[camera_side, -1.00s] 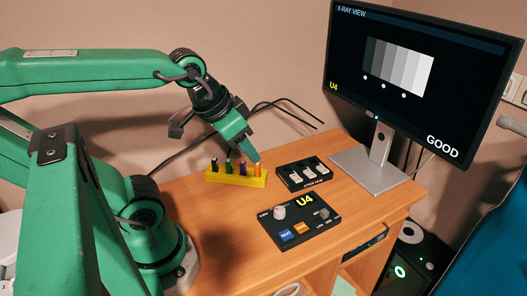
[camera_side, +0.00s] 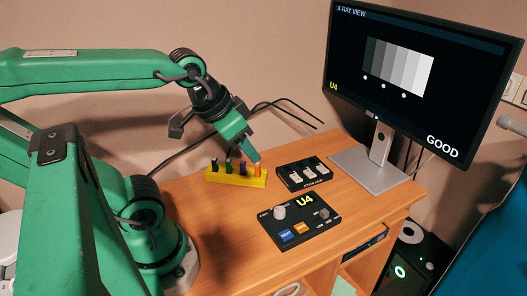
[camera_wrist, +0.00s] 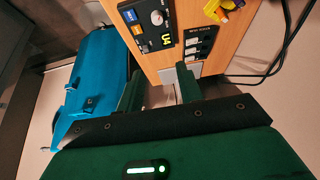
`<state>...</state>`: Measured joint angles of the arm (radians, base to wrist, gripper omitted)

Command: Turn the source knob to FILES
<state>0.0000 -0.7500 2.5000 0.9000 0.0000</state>
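The black control box (camera_side: 316,236) lies on the desk. It carries a large white knob (camera_side: 279,212), a small grey knob (camera_side: 323,213) on its right, and blue and orange buttons. The print by the knobs is too small to read, so I cannot tell which is the source knob or where it points. The box also shows in the wrist view (camera_wrist: 150,38), with the white knob (camera_wrist: 157,17) near the top edge. My gripper (camera_side: 251,156) is behind the box, beside the orange peg in the yellow holder. In the wrist view its fingers (camera_wrist: 158,82) stand apart, with nothing held.
The yellow holder (camera_side: 222,178) with several coloured pegs stands behind the box. A black switch box (camera_side: 290,184) with white switches is behind right. The monitor (camera_side: 345,104) reads "X-RAY VIEW", "U4" and "GOOD". Cables lie behind. Bare desk (camera_side: 225,215) is left of the box.

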